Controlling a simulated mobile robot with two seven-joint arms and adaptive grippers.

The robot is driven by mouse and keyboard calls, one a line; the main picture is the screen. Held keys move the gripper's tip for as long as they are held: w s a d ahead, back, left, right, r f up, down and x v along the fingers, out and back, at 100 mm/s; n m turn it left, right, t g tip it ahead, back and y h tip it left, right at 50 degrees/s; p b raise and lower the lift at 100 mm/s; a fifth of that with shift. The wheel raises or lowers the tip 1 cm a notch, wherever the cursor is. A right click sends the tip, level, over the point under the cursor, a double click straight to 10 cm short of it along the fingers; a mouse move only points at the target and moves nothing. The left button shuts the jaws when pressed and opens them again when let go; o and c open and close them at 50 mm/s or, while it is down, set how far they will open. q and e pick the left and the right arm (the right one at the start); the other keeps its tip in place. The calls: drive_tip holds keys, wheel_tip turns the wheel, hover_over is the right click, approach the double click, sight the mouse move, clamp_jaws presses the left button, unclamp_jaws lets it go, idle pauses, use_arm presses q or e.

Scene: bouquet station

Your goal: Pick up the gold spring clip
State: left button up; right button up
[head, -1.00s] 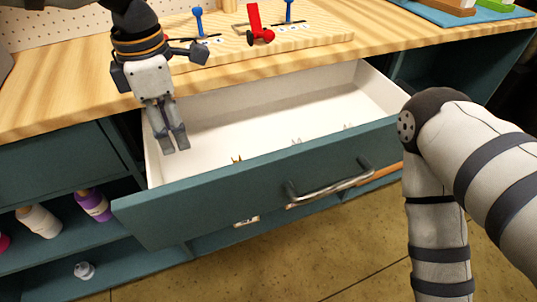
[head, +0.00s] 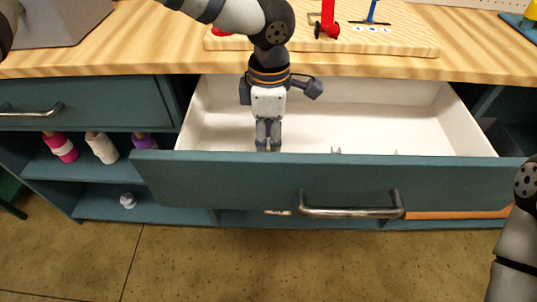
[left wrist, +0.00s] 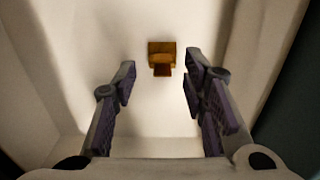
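The gold spring clip (left wrist: 161,55) lies on the white floor of the open drawer in the left wrist view. It sits just beyond and between the fingertips of my left gripper (left wrist: 160,80), which is open and empty. In the head view my left gripper (head: 268,148) points down inside the drawer, near its front panel. The gold clip cannot be made out there; the gripper and the drawer front hide that spot. My right gripper is not in view; only part of my right arm shows at the right edge.
The open drawer (head: 330,185) has a teal front with a metal handle (head: 350,205). Small clips (head: 336,151) show farther right inside it. The wooden counter (head: 140,45) above holds a board (head: 400,35) with red and blue pieces. Thread spools (head: 103,147) stand on a shelf at left.

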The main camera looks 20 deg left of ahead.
sight(268, 148)
use_arm(q)
drive_tip(key=f, duration=0.3)
drive_tip(key=shift+s+a+f, duration=0.15)
drive_tip(key=shift+s+f, duration=0.05)
drive_tip(key=shift+f, duration=0.05)
clamp_jaws()
drive_tip(key=shift+r, duration=0.1)
